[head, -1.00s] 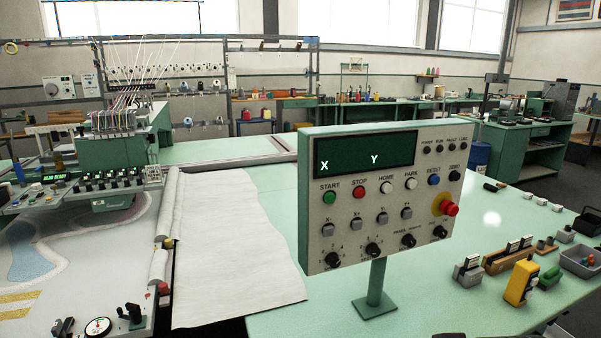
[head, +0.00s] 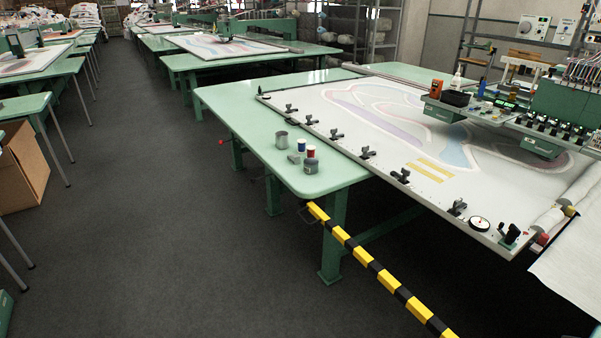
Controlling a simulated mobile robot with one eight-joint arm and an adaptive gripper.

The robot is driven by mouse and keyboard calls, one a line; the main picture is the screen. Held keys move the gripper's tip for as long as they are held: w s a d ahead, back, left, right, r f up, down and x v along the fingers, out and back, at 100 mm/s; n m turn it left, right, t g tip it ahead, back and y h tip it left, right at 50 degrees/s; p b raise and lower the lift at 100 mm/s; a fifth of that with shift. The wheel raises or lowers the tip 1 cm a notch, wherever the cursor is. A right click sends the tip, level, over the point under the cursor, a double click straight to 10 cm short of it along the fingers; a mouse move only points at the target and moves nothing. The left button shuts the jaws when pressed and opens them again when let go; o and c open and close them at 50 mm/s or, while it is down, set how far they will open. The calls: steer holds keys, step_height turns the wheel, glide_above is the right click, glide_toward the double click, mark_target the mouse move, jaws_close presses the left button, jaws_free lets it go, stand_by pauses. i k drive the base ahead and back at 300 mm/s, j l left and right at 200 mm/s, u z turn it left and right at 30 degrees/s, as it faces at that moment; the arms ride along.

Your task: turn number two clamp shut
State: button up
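Several dark toggle clamps line the near edge of the white tufting frame (head: 330,152) on the green table in the head view. From the left they include a small clamp (head: 291,109), another (head: 311,120), a third (head: 336,135), then clamps (head: 367,152), (head: 401,176) and (head: 457,207) further right. One with a taller lever (head: 510,236) stands near the right corner. No numbers are readable, so I cannot tell which is number two, or whether each is open or shut. My gripper is not in view.
A yellow-black striped barrier bar (head: 375,265) crosses the floor in front of the table. Cans and spools (head: 310,160) stand on the table's near left corner. A round gauge (head: 480,223) sits on the frame. The grey floor (head: 150,200) at left is open. A cardboard box (head: 20,165) stands far left.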

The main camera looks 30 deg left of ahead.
mark_target(406, 172)
steer(key=u, duration=0.45)
steer(key=i+j+z, duration=0.1)
steer(key=i+j, duration=0.15)
steer(key=i, duration=0.3)
steer(key=i+j+z, duration=0.15)
steer(key=i, duration=0.4)
steer(key=i+j+z, duration=0.1)
steer(key=i+j, duration=0.35)
steer(key=i, duration=0.1)
